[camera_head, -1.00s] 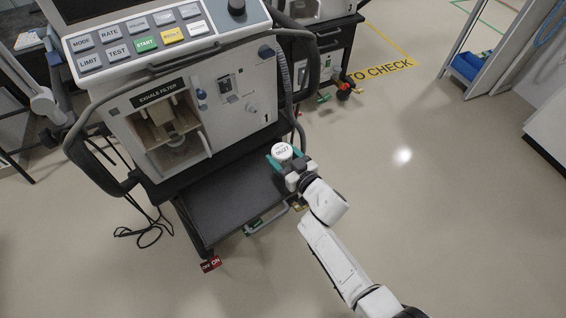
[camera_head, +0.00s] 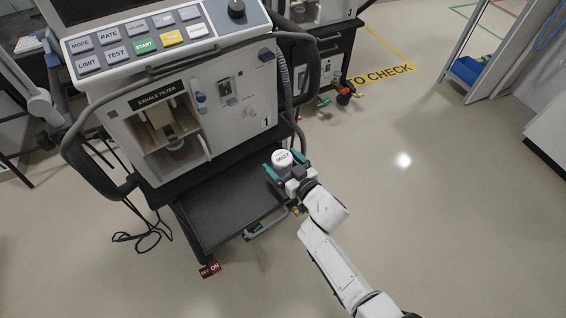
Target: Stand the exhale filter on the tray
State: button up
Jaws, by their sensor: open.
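The exhale filter (camera_head: 282,157) is a white round piece with a dark printed label on top. It appears upright at the right end of the black tray (camera_head: 222,207), below the ventilator's front. My gripper (camera_head: 284,165) has its teal fingers spread on either side of the filter, with a visible gap at least on the left. The filter's lower part and its base on the tray are hidden by the gripper. The ventilator's bay labelled EXHALE FILTER (camera_head: 165,135) stands open.
The ventilator (camera_head: 190,90) with its button panel rises behind the tray. A dark hose (camera_head: 290,95) hangs close behind the filter. Floor to the right is clear.

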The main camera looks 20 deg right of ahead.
jog(key=shift+r, duration=0.15)
jog(key=shift+s+p, duration=0.25)
jog(key=shift+p, duration=0.1)
jog(key=p+v, duration=0.4)
jog(key=v, duration=0.7)
jog(key=shift+s, duration=0.25)
jog(key=shift+d, duration=0.2)
